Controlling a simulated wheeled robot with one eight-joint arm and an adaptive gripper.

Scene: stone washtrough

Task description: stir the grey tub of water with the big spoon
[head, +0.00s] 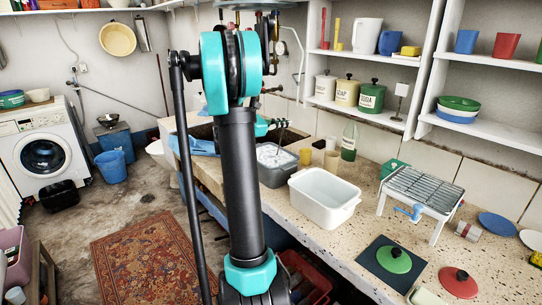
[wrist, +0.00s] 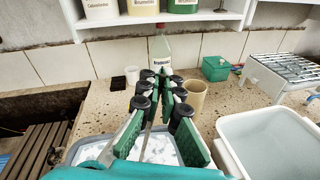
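The grey tub (head: 272,178) stands on the stone counter with pale, whitish water in it. In the wrist view its rim and water (wrist: 163,150) show below my gripper, partly covered by it. My gripper (head: 284,123) is over the tub, fingers pointing towards the wall. In the wrist view the fingers (wrist: 160,85) are close together around the thin grey handle of the big spoon (wrist: 149,135). In the head view the spoon (head: 281,138) slants down from the fingertips into the tub. Its lower end is hidden.
A white tub (head: 322,213) stands close to the right of the grey tub. A labelled bottle (head: 349,140) and a beige cup (wrist: 196,95) stand behind. A rack (head: 425,188) is farther right. Shelves (wrist: 150,22) hang above. A dark basin (wrist: 40,108) with wooden slats lies left.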

